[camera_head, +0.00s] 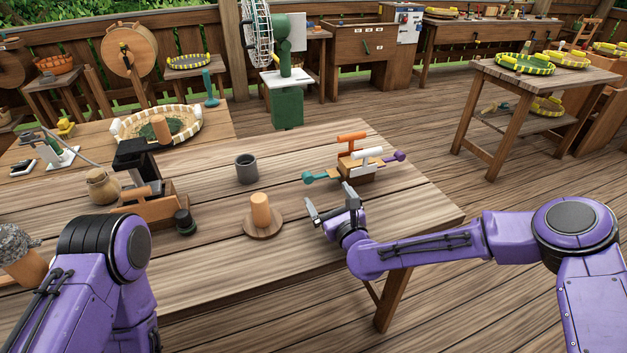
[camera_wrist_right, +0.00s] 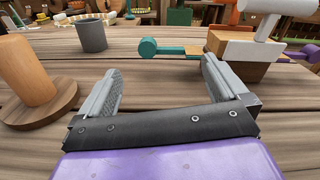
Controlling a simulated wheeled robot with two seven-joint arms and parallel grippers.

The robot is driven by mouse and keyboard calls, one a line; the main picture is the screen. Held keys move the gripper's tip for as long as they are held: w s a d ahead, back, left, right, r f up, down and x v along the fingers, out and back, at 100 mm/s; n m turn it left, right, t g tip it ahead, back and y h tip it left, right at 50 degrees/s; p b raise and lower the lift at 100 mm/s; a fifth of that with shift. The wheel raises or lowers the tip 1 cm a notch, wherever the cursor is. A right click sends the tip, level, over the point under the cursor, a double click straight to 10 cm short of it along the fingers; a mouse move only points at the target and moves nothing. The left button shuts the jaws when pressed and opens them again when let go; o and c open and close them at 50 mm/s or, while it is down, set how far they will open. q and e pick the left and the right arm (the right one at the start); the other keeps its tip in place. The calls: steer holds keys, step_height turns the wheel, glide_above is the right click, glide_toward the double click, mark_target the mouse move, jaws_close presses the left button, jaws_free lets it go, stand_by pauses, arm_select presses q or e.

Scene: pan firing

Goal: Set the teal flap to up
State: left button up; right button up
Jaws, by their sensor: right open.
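The teal flap (camera_head: 320,176) sticks out sideways, roughly level, from the left side of a small wooden block (camera_head: 356,171), with a round knob at its outer end. It also shows in the right wrist view (camera_wrist_right: 165,49), beyond my fingertips. The block also carries an orange T-handle (camera_head: 352,138), a white handle (camera_head: 367,153) and a purple flap (camera_head: 394,157) on its right side. My right gripper (camera_head: 333,206) is open and empty, on the near side of the teal flap and apart from it. It also shows in the right wrist view (camera_wrist_right: 160,75). My left gripper is not visible.
A grey cup (camera_head: 246,168) stands left of the block. A wooden peg on a round base (camera_head: 262,220) stands left of my right gripper. A wooden box (camera_head: 150,207) and a dark knob (camera_head: 185,222) are farther left. The table's right edge is clear.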

mark_target(315, 176)
steer(key=p+x, duration=0.2)
steer(key=x, duration=0.8)
steer(key=shift+w, duration=0.2)
